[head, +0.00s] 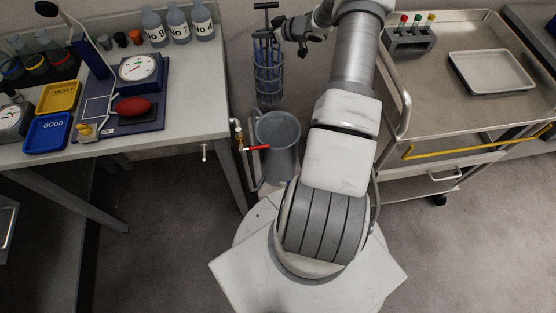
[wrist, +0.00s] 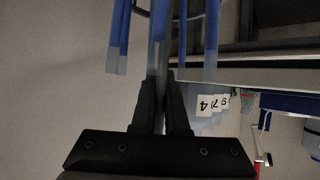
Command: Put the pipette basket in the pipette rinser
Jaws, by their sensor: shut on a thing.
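The pipette basket (head: 268,84) is a dark wire basket with a tall central rod and a T-shaped handle, holding several blue pipettes. It is upright in the head view, above and slightly left of the rinser's mouth in the picture; no support shows under it. My gripper (head: 277,32) is shut on its rod below the T-handle. In the wrist view my gripper (wrist: 164,90) has its fingers closed around the rod, with blue pipettes (wrist: 118,35) beside it. The pipette rinser (head: 281,160) is a grey open-topped cylinder with a side pipe and a red-handled valve.
A bench (head: 205,100) on the left carries bottles, a dial gauge, and yellow and blue trays. A steel cart (head: 465,95) on the right carries a tube rack (head: 408,40) and a shallow tray (head: 490,72). The rinser stands in the gap between them, close to my base.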

